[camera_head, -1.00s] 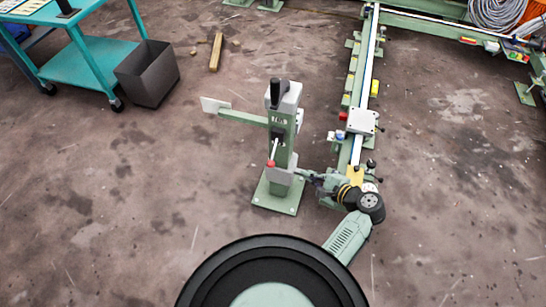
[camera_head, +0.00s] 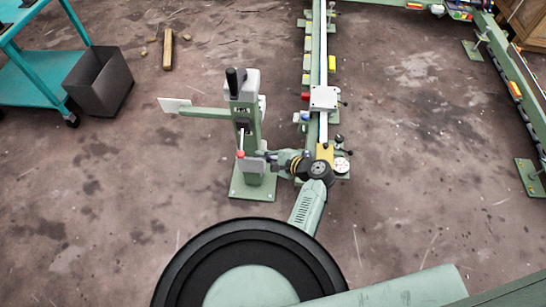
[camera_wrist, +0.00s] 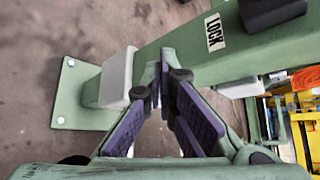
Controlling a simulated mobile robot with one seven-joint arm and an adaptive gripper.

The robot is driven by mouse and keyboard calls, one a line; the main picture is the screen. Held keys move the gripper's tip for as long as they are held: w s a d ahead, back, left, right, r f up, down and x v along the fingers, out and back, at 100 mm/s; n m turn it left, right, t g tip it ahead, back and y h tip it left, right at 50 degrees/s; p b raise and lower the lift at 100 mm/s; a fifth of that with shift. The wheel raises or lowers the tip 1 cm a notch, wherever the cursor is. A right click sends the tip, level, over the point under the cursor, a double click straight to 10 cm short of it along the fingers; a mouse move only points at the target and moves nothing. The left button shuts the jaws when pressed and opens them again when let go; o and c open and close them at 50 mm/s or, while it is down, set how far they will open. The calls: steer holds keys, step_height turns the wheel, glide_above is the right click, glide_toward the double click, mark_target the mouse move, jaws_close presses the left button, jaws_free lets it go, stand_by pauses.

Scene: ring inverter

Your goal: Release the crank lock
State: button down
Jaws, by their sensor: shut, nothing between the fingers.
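The crank stand is a green post (camera_head: 243,130) with a grey head (camera_head: 248,84) and a black upright handle (camera_head: 235,80). A red-knobbed lever (camera_head: 240,154) is on its front; I cannot make it out in the wrist view. A white LOCK label (camera_wrist: 215,32) is on the green post (camera_wrist: 185,48) in the wrist view. A pale grey block (camera_wrist: 117,76) sits lower on the post, near its base plate. My gripper (camera_wrist: 161,72) has purple pads, is shut and empty, and its tips overlap the post in view beside the grey block; contact is unclear. My gripper also shows right of the post (camera_head: 272,160).
A green rail (camera_head: 318,60) with a white block (camera_head: 324,98) runs just right of the stand. A teal cart (camera_head: 35,80) and dark bin (camera_head: 100,82) stand at upper left. A thin arm with a white plate (camera_head: 174,104) juts left from the post.

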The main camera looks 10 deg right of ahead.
mark_target(242, 143)
steer(key=shift+a+r+p, duration=0.2)
steer(key=shift+a+p, duration=0.1)
steer(key=shift+a, duration=0.35)
steer(key=shift+a+r+p, duration=0.2)
steer(key=shift+a+p, duration=0.1)
steer(key=shift+a, duration=0.4)
steer(key=shift+a+r+p, duration=0.2)
steer(key=shift+a+p, duration=0.1)
steer(key=shift+a, duration=0.35)
steer(key=shift+r+p, duration=0.2)
steer(key=shift+p, duration=0.2)
steer(key=shift+s+r, duration=0.1)
steer(key=shift+s, duration=0.1)
